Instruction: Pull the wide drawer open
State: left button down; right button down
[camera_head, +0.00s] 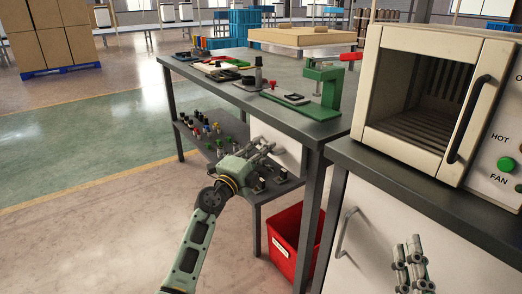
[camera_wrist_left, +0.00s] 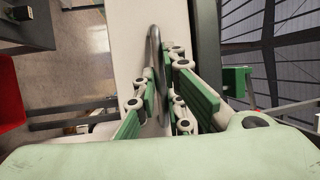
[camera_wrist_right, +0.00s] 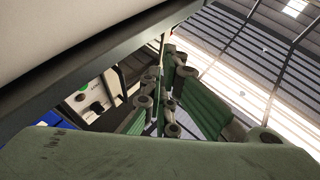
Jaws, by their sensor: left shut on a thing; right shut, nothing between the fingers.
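The wide white drawer front (camera_head: 287,149) is under the grey workbench top, partly hidden behind my left gripper. My left gripper (camera_head: 264,147) is at its front. In the left wrist view, the white drawer front (camera_wrist_left: 128,40) carries a grey bar handle (camera_wrist_left: 153,55), and the left fingers (camera_wrist_left: 158,112) are closed around that handle. I cannot tell whether the drawer is out at all. My right gripper (camera_head: 410,262) is shut and empty, in front of the white cabinet at lower right. Its closed fingers also show in the right wrist view (camera_wrist_right: 165,105).
An oven (camera_head: 430,90) stands on the right-hand cabinet (camera_head: 440,245), which has its own bar handle (camera_head: 345,232). A red bin (camera_head: 285,240) sits under the workbench (camera_head: 230,92). A lower shelf (camera_head: 200,150) holds several small parts. Floor to the left is clear.

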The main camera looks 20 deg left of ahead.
dwell(0.4)
